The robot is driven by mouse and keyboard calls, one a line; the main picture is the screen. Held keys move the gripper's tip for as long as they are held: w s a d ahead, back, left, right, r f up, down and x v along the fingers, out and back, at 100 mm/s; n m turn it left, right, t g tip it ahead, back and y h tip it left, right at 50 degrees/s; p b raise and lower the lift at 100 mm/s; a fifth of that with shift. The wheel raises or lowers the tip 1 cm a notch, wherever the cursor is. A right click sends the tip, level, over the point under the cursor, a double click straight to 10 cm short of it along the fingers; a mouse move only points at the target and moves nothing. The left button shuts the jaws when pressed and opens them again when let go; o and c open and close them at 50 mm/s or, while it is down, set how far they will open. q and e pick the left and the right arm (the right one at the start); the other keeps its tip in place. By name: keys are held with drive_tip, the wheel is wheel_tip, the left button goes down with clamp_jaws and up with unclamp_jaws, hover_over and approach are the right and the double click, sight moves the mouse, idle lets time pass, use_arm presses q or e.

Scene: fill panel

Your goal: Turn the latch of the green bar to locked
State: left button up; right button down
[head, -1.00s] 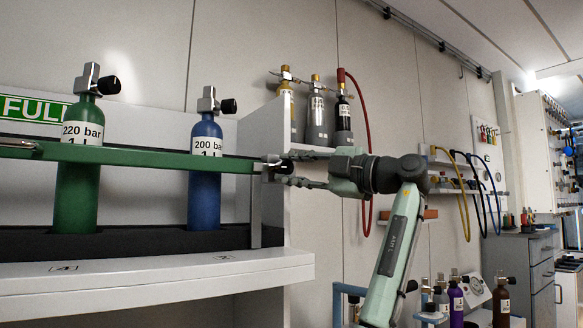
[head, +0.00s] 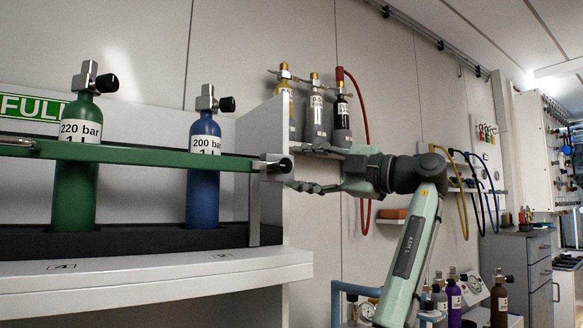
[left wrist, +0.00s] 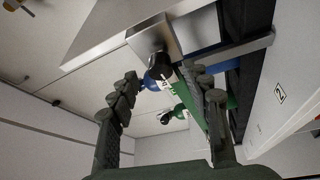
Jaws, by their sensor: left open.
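The green bar (head: 150,155) runs level across the front of the green and blue cylinders. At its right end is the latch, a metal block with a black round knob (head: 285,165), by the shelf's right side panel. My left gripper (head: 299,167) is open and empty just right of the knob, its fingers pointing at it. In the left wrist view the knob (left wrist: 160,66) lies between and beyond the two fingertips, with no clear contact. The green bar (left wrist: 216,112) shows there partly behind the right finger. I cannot tell the latch's turn position. My right gripper is out of view.
The green cylinder (head: 75,195) and blue cylinder (head: 203,195) stand in the rack behind the bar. The white side panel (head: 273,130) stands close to my fingers. Small cylinders (head: 315,115) and a red hose (head: 360,110) are on the wall behind.

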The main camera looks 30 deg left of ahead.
use_arm(q)
drive_tip(key=d+f, duration=0.1)
drive_tip(key=d, duration=0.8)
drive_tip(key=shift+f, duration=0.1)
